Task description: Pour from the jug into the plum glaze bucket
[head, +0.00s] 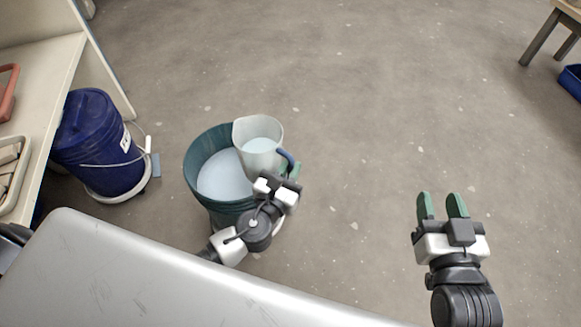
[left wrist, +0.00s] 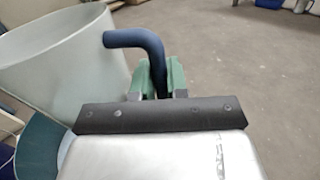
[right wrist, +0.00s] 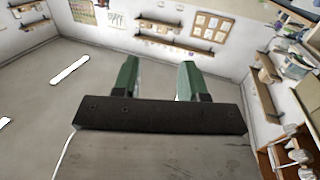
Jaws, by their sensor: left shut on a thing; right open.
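The jug (head: 258,133) is pale and translucent with a dark blue handle (left wrist: 135,38) and holds pale liquid. My left gripper (head: 289,172) is shut on that handle. The jug looks about upright, over the right part of an open teal bucket (head: 200,152) that holds pale blue liquid. No stream shows between them. The jug also shows large in the left wrist view (left wrist: 55,60). I cannot read any label on the teal bucket, so I cannot tell if it is the plum glaze bucket. My right gripper (head: 441,205) is open and empty over bare floor.
A dark blue lidded bucket (head: 95,140) with a white label stands on a round white base left of the teal bucket, beside a pale shelf unit (head: 52,75). A stool (head: 545,35) and a blue bin (head: 571,80) are at the far right. The middle floor is clear.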

